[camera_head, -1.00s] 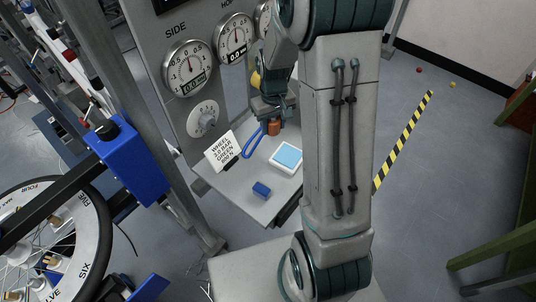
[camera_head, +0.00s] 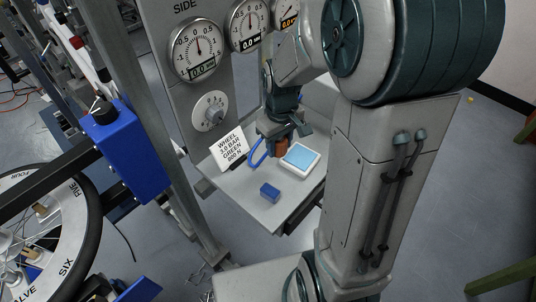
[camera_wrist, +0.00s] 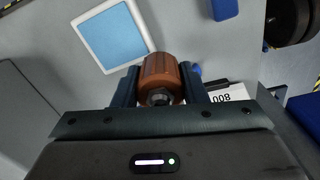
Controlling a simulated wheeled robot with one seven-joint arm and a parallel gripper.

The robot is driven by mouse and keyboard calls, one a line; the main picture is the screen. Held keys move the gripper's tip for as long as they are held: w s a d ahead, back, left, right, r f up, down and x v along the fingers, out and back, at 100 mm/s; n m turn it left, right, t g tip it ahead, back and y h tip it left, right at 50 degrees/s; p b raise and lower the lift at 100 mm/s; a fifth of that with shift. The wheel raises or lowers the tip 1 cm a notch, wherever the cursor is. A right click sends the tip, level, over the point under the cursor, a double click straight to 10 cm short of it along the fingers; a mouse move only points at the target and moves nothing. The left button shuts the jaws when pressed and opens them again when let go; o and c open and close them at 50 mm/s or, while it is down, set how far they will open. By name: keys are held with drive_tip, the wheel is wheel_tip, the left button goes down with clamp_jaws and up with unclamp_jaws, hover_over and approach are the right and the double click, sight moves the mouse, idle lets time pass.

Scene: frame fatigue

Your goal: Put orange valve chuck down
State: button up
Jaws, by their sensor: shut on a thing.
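The orange valve chuck (camera_wrist: 160,76) is a ribbed orange-brown cylinder held between the two fingers of my gripper (camera_wrist: 160,90) in the wrist view. In the head view the chuck (camera_head: 281,146) shows small below my gripper (camera_head: 280,135), over the grey shelf (camera_head: 262,210) of the gauge stand. Whether the chuck touches the shelf cannot be told.
A white tray with a light blue pad (camera_head: 300,158) lies right of the chuck. A blue block (camera_head: 269,192) sits nearer on the shelf. A white card (camera_head: 229,145) stands to the left. Gauges (camera_head: 198,46) line the panel behind.

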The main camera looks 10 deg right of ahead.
sight(266, 165)
drive_tip(key=a+f, duration=0.1)
drive_tip(key=w+a+f, duration=0.1)
drive_tip(key=a, duration=0.1)
drive_tip(key=shift+a, duration=0.1)
drive_tip(key=shift+f, duration=2.05)
drive_tip(key=shift+f, duration=0.2)
drive_tip(key=o, duration=1.1)
drive_tip(key=shift+w+r, duration=0.1)
